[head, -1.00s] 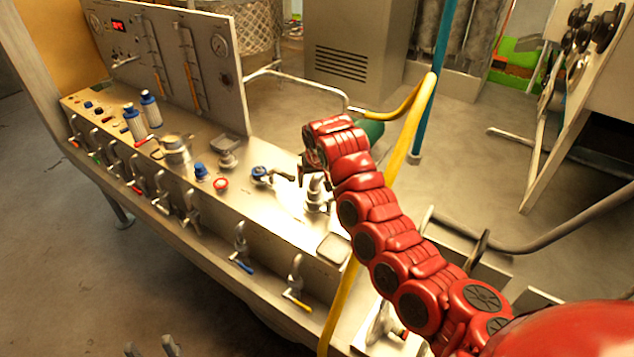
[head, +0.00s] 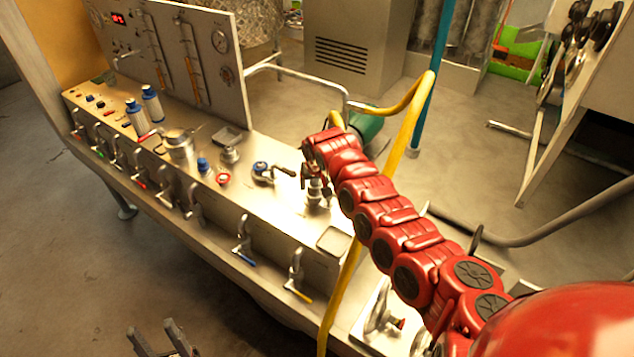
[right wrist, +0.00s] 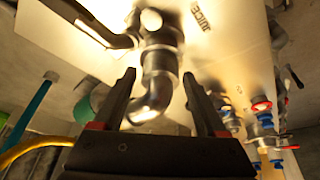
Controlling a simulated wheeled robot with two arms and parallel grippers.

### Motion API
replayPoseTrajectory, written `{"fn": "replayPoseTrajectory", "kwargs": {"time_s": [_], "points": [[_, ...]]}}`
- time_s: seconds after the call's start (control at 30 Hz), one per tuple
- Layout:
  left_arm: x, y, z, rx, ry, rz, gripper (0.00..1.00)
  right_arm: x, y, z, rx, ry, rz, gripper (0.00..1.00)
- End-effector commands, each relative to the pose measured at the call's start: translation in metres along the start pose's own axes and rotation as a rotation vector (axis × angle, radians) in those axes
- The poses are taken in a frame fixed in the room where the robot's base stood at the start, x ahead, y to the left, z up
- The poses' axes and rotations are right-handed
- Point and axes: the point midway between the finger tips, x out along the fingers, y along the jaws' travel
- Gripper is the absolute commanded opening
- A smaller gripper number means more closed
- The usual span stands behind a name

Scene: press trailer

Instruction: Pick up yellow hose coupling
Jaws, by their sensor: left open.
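A yellow hose (head: 410,125) arches behind my right arm and hangs down over the front of the metal bench; it also shows at the lower left in the right wrist view (right wrist: 35,142). I cannot clearly make out its coupling; part of the hose is hidden behind my arm. My right gripper (head: 312,182) is over the bench beside an upright metal pipe fitting (head: 315,198). In the right wrist view its fingers (right wrist: 158,80) are apart, with a silver pipe elbow (right wrist: 158,95) showing between them; whether they touch is unclear. My left gripper (head: 158,340) is open and empty at the bottom left.
The bench bears a blue-handled valve (head: 262,170), two blue-and-white bottles (head: 144,108), a metal pot (head: 180,148) and a gauge panel (head: 195,60). Several levers line its front. A teal pole (head: 432,85) and green object (head: 368,125) stand behind. The floor at left is clear.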

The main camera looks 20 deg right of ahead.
Motion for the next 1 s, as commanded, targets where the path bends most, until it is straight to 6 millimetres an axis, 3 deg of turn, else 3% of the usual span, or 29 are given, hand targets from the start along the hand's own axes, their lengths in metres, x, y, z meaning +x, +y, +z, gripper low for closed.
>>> {"fn": "replayPoseTrajectory", "kwargs": {"time_s": [0.03,0.4,1.0], "points": [[0.0000,0.0000,0.0000,0.000,0.000,0.000,0.50,-0.0001,0.0000,0.0000,0.000,0.000,0.000,0.64],[0.0000,0.0000,0.0001,0.000,0.000,0.000,0.50,-0.0001,0.0001,0.0001,0.000,-0.001,0.000,0.00],[-0.0049,0.0002,0.0009,0.000,0.000,0.000,0.50,-0.0026,0.0002,-0.0012,0.000,-0.001,0.001,0.00]]}}
